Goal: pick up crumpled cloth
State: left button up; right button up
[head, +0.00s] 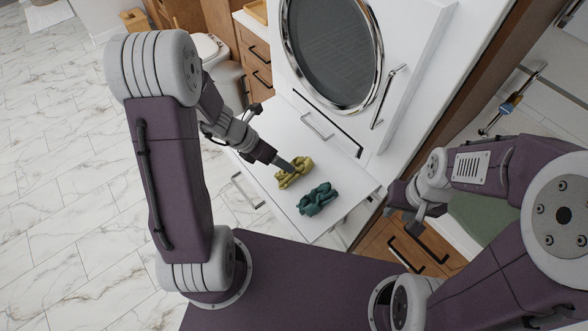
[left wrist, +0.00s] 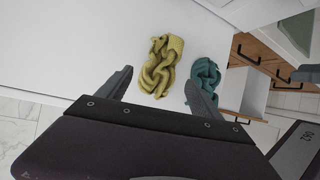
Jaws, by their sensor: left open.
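A yellow-green crumpled cloth (head: 294,174) lies on a flat white surface (head: 268,125). A dark green crumpled cloth (head: 318,200) lies close beside it, nearer to me. In the left wrist view, the yellow cloth (left wrist: 160,65) shows just past and between my open fingers, and the green cloth (left wrist: 204,80) is at the right finger. My left gripper (left wrist: 160,78) is open and empty; in the head view its tip overlaps the yellow cloth, and contact cannot be told. My right gripper (head: 402,211) hangs at the right, away from both cloths; its jaw opening is unclear.
A white appliance with a round dark door (head: 335,50) stands behind the white surface. Wooden drawers (head: 410,245) with dark handles are at the lower right. Marble-tiled floor (head: 60,200) is open at the left.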

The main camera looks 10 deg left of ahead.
aim_at(298, 164)
pick_arm(q)
jog(key=shift+w+d+f, duration=0.2)
jog(key=shift+w+f, duration=0.15)
jog(key=shift+f, duration=0.1)
jog(key=shift+w+d+f, duration=0.2)
jog(key=shift+w+f, duration=0.1)
jog(key=shift+f, duration=0.15)
jog(key=x, duration=0.1)
jog(key=b+x, duration=0.1)
jog(key=x, duration=0.2)
jog(key=shift+s+d+f+b, duration=0.15)
jog(key=shift+s+d+b, duration=0.05)
jog(key=shift+s+b, duration=0.2)
jog(key=shift+w+d+f, duration=0.2)
jog(key=shift+w, duration=0.15)
jog(key=shift+s+r, duration=0.1)
jog(key=shift+s, duration=0.05)
jog(key=c, duration=1.1)
pick_arm(e)
jog(key=shift+w+f, duration=0.15)
jog(key=shift+f, duration=0.45)
jog(key=shift+w+f, duration=0.15)
jog(key=shift+f, duration=0.4)
